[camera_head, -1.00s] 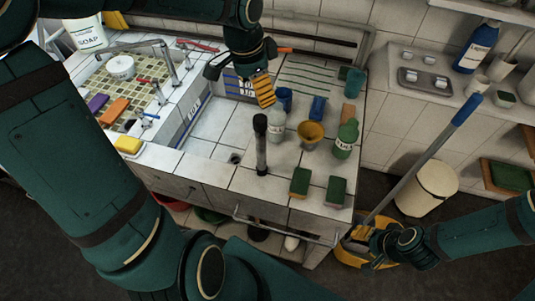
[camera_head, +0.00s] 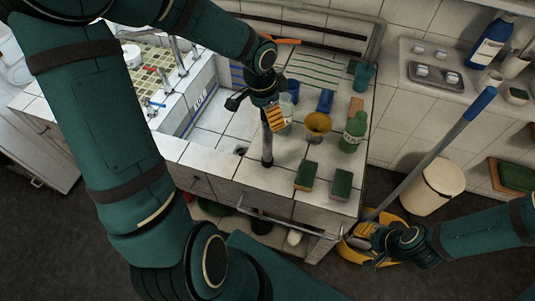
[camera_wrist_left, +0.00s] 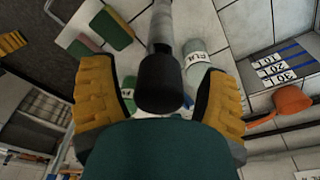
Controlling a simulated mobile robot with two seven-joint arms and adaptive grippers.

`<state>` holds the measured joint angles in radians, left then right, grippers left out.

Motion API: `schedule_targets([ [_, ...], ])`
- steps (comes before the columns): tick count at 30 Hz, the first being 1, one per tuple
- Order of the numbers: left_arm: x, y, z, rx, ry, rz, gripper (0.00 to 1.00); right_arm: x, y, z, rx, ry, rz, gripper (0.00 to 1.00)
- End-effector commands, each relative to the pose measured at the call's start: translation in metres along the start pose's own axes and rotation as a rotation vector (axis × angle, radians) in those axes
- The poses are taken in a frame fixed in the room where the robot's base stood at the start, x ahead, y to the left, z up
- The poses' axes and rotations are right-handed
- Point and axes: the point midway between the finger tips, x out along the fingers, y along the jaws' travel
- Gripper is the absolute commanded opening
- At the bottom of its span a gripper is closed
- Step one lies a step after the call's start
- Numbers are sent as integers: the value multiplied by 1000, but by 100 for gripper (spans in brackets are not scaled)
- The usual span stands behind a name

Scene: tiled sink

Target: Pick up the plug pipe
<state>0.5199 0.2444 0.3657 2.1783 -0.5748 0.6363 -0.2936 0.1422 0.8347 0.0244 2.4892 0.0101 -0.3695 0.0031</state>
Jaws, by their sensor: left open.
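The plug pipe (camera_head: 267,148) stands upright on the tiled counter beside the drain hole, a grey tube with a black top. My left gripper (camera_head: 272,115) is over its upper end, which it partly hides in the head view. In the left wrist view the pipe's black end (camera_wrist_left: 160,85) lies between the two yellow fingers of my left gripper (camera_wrist_left: 158,78). The fingers are apart, with gaps on both sides of the pipe. My right gripper (camera_head: 362,240) is low at the right by the yellow mop bucket; its fingers are unclear.
A clear bottle (camera_head: 286,110), a yellow cup (camera_head: 317,126) and a green bottle (camera_head: 354,132) stand close right of the pipe. Two green sponges (camera_head: 306,175) lie near the counter's front edge. A blue-handled mop (camera_head: 438,150) leans at the right. The sink basin is left.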

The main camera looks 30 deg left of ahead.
Motion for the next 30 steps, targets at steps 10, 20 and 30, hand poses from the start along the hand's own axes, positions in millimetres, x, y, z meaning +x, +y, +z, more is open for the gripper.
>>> schedule_targets([
  [10, 3, 0, 0, 0, 0, 0, 55, 0, 0, 0, 0, 0, 0, 47],
  [20, 3, 0, 0, 0, 1, -1, 0, 0, 0, 0, 0, 0, 0, 47],
  [30, -16, -1, -4, -1, 3, -4, 0, -4, -1, -1, 0, 0, -1, 47],
])
